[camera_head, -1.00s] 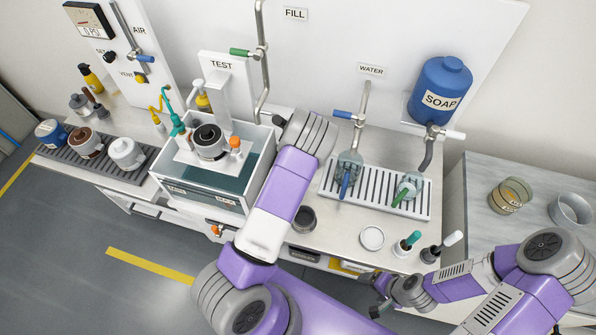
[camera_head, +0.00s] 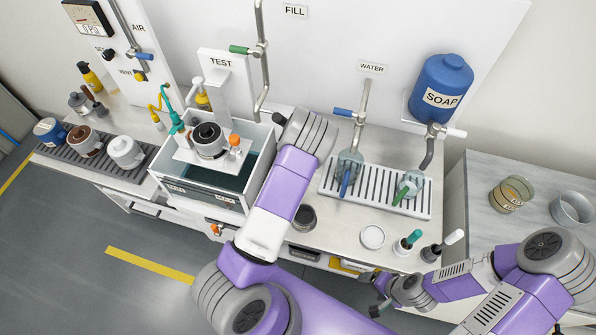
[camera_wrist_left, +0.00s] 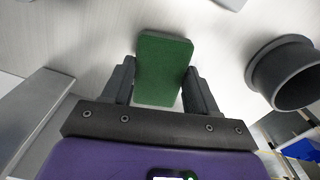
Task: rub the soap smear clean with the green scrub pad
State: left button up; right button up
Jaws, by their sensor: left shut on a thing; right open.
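The green scrub pad (camera_wrist_left: 164,62) is between the two fingers of my left gripper (camera_wrist_left: 160,80) in the left wrist view. The gripper is shut on it. The pad's broad face shows, over the pale worktop (camera_wrist_left: 85,35); I cannot tell whether it touches. In the head view my left arm hides the gripper and pad. I cannot make out the soap smear in either view. My right gripper (camera_head: 375,293) is open at the front of the bench, below the white lid, with nothing seen in it.
A dark round cup (camera_wrist_left: 290,75) stands right of the pad; it also shows in the head view (camera_head: 303,217). The test tank (camera_head: 259,170) is left of my left arm. A slotted drain rack (camera_head: 376,199) and white round lid (camera_head: 372,237) lie to its right.

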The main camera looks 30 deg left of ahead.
pick_arm(q)
jog(key=shift+f+b, duration=0.35)
jog(key=shift+f, duration=0.2)
